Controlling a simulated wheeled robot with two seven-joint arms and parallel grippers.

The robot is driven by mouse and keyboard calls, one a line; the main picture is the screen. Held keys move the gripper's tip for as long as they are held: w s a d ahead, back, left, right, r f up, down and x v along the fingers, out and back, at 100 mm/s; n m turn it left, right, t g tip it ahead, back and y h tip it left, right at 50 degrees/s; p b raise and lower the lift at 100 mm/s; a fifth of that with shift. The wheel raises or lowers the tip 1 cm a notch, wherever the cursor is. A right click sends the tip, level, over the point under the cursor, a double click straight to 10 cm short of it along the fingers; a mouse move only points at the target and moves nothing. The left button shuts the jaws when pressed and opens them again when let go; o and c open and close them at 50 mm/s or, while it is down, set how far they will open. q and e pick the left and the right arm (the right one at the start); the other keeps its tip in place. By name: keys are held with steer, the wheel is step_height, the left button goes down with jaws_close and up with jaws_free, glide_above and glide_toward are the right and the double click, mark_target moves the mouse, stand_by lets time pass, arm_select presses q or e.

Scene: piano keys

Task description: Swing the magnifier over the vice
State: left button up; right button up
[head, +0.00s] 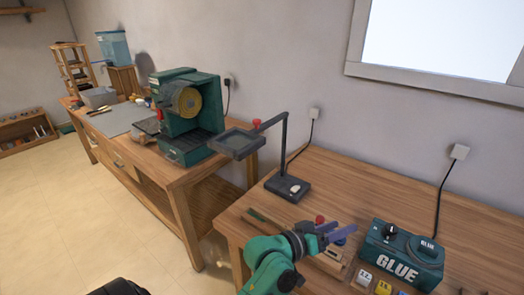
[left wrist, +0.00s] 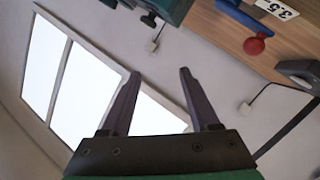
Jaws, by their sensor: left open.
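The magnifier (head: 236,143) has a dark square frame on a jointed arm with a red knob (head: 257,123). Its post rises from a dark base (head: 288,187) on the near bench, and the frame hangs out left past the bench edge. My left gripper (head: 345,230) is open and empty, right of and nearer than the base. Its spread purple fingers show in the left wrist view (left wrist: 159,73). A blue piece (left wrist: 240,14) with a red knob (left wrist: 254,46) may be the vice; in the head view my gripper mostly hides it. My right gripper is not in view.
A green glue box (head: 400,254) stands right of my left gripper, with small labelled blocks (head: 364,277) before it. A green machine (head: 187,112) stands on the far bench, behind the magnifier frame.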

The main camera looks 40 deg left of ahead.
mark_target(259, 123)
arm_select(q)
steer(key=w+a+r+n+t+y, duration=0.1)
steer(key=a+r+n+t+y, duration=0.25)
steer(key=r+n, duration=0.35)
steer(key=w+a+r+n+t+y, duration=0.1)
steer(key=a+r+n+t+y, duration=0.1)
steer(key=r+n+t+y, duration=0.45)
steer(key=w+a+r+n+t+y, duration=0.1)
steer(key=a+r+n+t+y, duration=0.15)
steer(key=r+n, duration=0.5)
steer(key=w+a+f+n+g+y+p, duration=0.1)
steer(key=a+n+g+y, duration=0.2)
steer(key=a+n+g, duration=0.4)
steer(key=w+a+f+n+g+y+p, duration=0.1)
steer(key=a+n+g+y, duration=0.3)
steer(key=n, duration=0.6)
steer(key=w+a+f+n+g+y+p, duration=0.1)
steer(key=a+n+g+y+p, duration=0.2)
steer(key=a+n+g, duration=0.6)
steer(key=shift+w+a+f+g+y, duration=0.15)
steer(key=shift+a+g+y, duration=0.2)
steer(key=shift+a+y, duration=0.35)
steer(key=shift+w+a+f, duration=0.1)
steer(key=shift+a+f, duration=0.1)
steer(key=shift+a, duration=0.3)
jaws_close()
